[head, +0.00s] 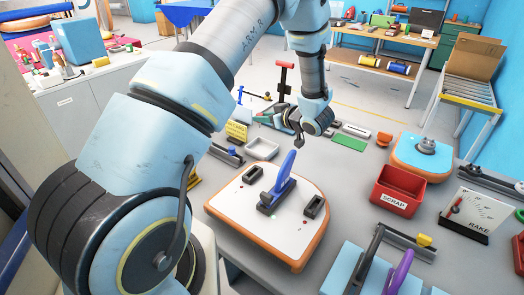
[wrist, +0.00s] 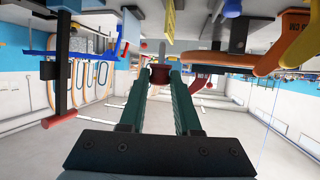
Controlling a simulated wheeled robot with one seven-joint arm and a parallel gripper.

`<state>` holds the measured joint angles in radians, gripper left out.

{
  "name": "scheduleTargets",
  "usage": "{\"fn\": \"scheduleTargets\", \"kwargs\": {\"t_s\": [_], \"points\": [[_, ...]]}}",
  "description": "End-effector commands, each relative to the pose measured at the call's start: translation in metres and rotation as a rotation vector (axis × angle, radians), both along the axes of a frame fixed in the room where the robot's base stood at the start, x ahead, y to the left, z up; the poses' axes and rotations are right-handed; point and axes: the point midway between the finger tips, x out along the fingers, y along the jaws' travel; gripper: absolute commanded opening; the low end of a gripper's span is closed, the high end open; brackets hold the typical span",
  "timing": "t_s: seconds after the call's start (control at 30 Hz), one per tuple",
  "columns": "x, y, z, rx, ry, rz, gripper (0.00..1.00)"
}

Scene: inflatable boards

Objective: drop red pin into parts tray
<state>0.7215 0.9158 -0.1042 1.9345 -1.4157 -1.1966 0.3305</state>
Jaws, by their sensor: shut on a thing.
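My gripper (head: 299,139) hangs above the work table, behind the white board and to the right of a small pale grey tray, which I take for the parts tray (head: 262,149). The tray looks empty. In the wrist view the green fingers of my gripper (wrist: 159,78) are shut on a small dark red piece, the red pin (wrist: 159,75), held between the fingertips. Most of the pin is hidden by the fingers, and I cannot make it out in the head view. The gripper is apart from the tray.
A white board with orange edge (head: 225,200) carries a blue fin (head: 284,178) standing upright and two dark blocks. A red scrap bin (head: 398,190) and a rake stand (head: 470,213) are at right. A yellow sign (head: 236,131) and clamp tools stand near the tray.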

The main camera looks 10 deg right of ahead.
Motion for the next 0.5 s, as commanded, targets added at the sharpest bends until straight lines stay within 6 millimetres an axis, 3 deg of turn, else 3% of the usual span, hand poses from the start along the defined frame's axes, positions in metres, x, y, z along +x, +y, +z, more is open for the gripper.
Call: {"fn": "scheduleTargets", "kwargs": {"t_s": [0.27, 0.5], "points": [[-0.006, -0.005, -0.015, -0.001, -0.001, 0.015, 0.0], [-0.006, -0.005, -0.043, -0.001, 0.0, 0.013, 0.0]]}}
